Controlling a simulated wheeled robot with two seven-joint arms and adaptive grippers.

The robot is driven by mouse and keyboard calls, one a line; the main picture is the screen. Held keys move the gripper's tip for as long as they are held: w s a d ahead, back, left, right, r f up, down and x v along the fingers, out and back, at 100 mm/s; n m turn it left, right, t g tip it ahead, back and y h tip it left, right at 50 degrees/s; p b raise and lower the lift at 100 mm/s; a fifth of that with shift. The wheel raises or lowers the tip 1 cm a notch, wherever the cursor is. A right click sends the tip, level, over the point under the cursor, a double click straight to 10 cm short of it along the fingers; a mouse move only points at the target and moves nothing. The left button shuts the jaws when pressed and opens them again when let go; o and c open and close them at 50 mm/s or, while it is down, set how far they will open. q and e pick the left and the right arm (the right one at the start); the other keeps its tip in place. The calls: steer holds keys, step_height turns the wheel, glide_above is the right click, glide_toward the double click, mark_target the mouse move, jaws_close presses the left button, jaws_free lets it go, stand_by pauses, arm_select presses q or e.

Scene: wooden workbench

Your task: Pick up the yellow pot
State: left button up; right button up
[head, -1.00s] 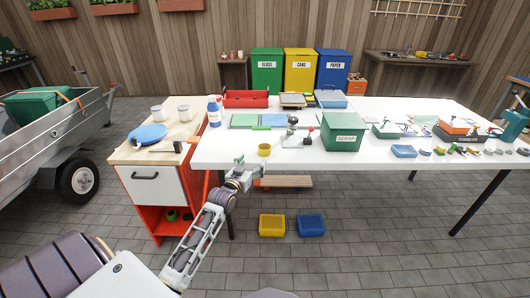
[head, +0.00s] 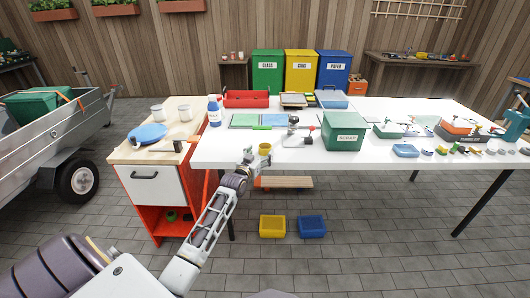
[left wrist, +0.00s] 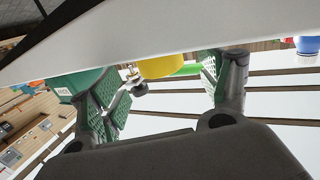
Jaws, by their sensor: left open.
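The yellow pot (head: 265,149) stands upright near the front edge of the white table, left of the green box. In the left wrist view the pot (left wrist: 160,67) shows between the two fingers, beyond the fingertips, its upper part hidden by a pale surface across the picture. My left gripper (head: 256,159) is at the table's front edge, just in front of the pot. In the left wrist view the left gripper (left wrist: 160,85) is open with green padded fingers and nothing between them. I cannot tell whether a finger touches the pot. My right gripper is not in view.
The white table (head: 222,153) has a green box (head: 343,132) to the right of the pot and a clamp-like metal tool (head: 300,138) just behind it. The table's front left is clear.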

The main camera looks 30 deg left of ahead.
mark_target(262, 150)
arm_select(q)
steer(key=shift+w, duration=0.25)
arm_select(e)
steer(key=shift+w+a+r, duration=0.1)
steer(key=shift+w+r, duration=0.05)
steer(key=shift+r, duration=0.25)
arm_select(q)
steer(key=shift+w, duration=0.1)
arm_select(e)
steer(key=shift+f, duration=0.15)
arm_select(q)
steer(key=shift+w+a, duration=0.15)
steer(key=shift+w, duration=0.25)
steer(key=shift+w+a+b, duration=0.1)
steer(key=shift+w+b, duration=0.3)
steer(key=shift+w, duration=0.2)
steer(key=shift+w+a+b, duration=0.15)
steer(key=shift+w+b, duration=0.15)
steer(key=shift+w, duration=1.05)
steer(key=shift+w+a, duration=0.1)
steer(key=shift+w, duration=0.05)
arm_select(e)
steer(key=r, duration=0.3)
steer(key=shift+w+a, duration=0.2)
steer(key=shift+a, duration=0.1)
